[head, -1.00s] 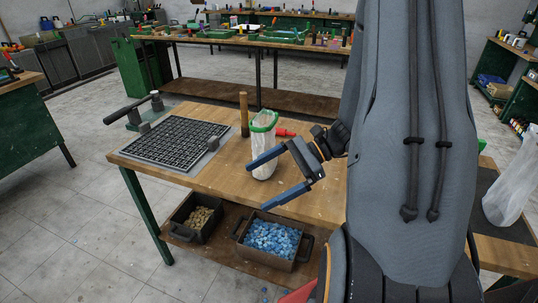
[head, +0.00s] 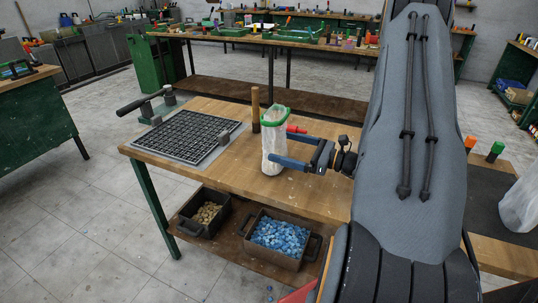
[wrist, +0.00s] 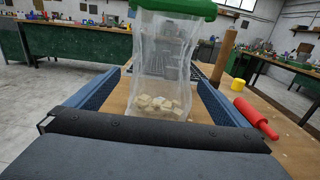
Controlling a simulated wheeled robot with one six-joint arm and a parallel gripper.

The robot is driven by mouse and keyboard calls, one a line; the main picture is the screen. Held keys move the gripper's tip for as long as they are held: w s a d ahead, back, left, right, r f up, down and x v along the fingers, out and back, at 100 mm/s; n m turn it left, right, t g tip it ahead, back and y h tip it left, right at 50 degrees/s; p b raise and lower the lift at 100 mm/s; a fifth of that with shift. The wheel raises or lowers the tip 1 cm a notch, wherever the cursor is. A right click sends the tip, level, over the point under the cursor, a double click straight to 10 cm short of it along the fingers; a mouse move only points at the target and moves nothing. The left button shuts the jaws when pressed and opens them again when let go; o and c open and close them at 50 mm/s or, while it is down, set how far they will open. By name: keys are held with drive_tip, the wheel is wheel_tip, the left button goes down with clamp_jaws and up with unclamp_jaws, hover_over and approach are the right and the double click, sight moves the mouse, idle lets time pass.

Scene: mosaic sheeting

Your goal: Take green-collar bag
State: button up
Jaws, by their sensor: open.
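The green-collar bag (head: 273,150) is a clear bag with a green rim, standing upright on the wooden bench. In the wrist view the bag (wrist: 163,60) stands straight ahead with pale chips in its bottom. My gripper (head: 281,146) is open and level, reaching in from the right at the bag's mid-height. Its blue fingers lie on either side of the bag, below the collar. I cannot tell whether either finger touches it. The far finger is partly hidden behind the bag in the head view.
A black grid sheet (head: 188,136) lies left on the bench (head: 222,172). A wooden rod (head: 255,108) stands behind the bag. A red-handled tool (wrist: 256,119) and a yellow piece (wrist: 238,85) lie right in the wrist view. Another clear bag (head: 520,208) stands far right.

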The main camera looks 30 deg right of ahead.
sight(264, 141)
drive_tip(key=p+x, duration=0.3)
drive_tip(key=x, duration=0.5)
drive_tip(key=shift+w+p, duration=0.1)
drive_tip(key=shift+p, duration=0.25)
drive_tip(key=shift+f, duration=0.1)
drive_tip(key=c, duration=1.3)
